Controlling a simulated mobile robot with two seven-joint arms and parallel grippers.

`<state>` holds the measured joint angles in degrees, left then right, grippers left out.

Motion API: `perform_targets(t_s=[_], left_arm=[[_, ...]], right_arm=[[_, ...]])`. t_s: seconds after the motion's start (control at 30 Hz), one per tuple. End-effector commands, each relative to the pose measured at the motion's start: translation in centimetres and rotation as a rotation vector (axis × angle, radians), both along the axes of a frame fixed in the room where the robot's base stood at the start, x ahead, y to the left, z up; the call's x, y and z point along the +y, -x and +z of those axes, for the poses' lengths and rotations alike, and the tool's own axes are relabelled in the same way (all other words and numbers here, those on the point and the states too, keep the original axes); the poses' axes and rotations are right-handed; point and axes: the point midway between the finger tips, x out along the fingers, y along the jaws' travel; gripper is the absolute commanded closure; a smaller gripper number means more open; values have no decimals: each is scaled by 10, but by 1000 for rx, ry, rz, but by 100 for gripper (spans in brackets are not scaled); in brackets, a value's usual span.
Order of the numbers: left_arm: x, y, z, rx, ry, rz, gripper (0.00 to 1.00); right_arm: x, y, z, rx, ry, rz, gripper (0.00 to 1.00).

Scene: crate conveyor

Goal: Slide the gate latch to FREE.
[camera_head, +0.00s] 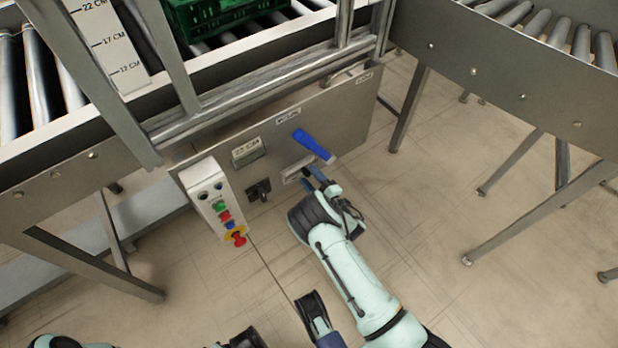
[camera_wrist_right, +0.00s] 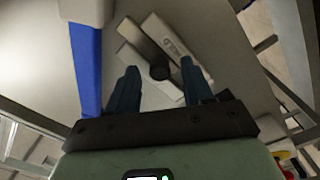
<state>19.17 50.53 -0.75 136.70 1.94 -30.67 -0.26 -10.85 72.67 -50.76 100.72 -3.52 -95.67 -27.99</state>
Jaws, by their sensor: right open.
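The gate latch is a pale plate (camera_head: 298,170) low on the grey panel, beside the blue handle. The right wrist view shows its round dark knob (camera_wrist_right: 159,71) and a label ending in "ELD" (camera_wrist_right: 179,48) close by it. My right gripper (camera_head: 318,176) is in front of the latch, partly covering it in the head view. In the wrist view its two fingers are apart, one on each side of the knob, and hold nothing; contact cannot be told. My left arm (camera_head: 68,342) shows only in part at the bottom edge; its finger state is unclear.
The blue handle (camera_head: 313,146) sticks out just above the latch and shows close to my right fingers (camera_wrist_right: 87,70). A button box (camera_head: 206,190) with a red stop button is left on the panel (camera_head: 345,125). A green crate (camera_head: 215,17) is on the conveyor above.

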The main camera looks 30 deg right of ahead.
Motion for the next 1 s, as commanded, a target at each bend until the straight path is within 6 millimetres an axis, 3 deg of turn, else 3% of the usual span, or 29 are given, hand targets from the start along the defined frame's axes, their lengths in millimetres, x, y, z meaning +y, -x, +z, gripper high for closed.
perform_targets(t_s=[0.37, 0.4, 0.53, 0.57, 0.77, 1.0], left_arm=[[1, 5, -4, 18, 1, 2, 57], [1, 5, -4, 18, 1, 2, 57], [1, 5, -4, 18, 1, 2, 57], [1, 5, -4, 18, 1, 2, 57], [0, 3, -1, 10, 1, 1, 57], [-3, -19, 19, -65, -3, -3, 57]], right_arm=[[1, -8, 1, 0, 0, 0, 49], [1, -8, 1, 0, 0, 0, 53], [1, -8, 1, 0, 0, 0, 95], [1, -8, 1, 0, 0, 0, 100], [5, -8, 1, 0, -1, 0, 100], [39, -5, 2, 1, -3, 1, 100]])
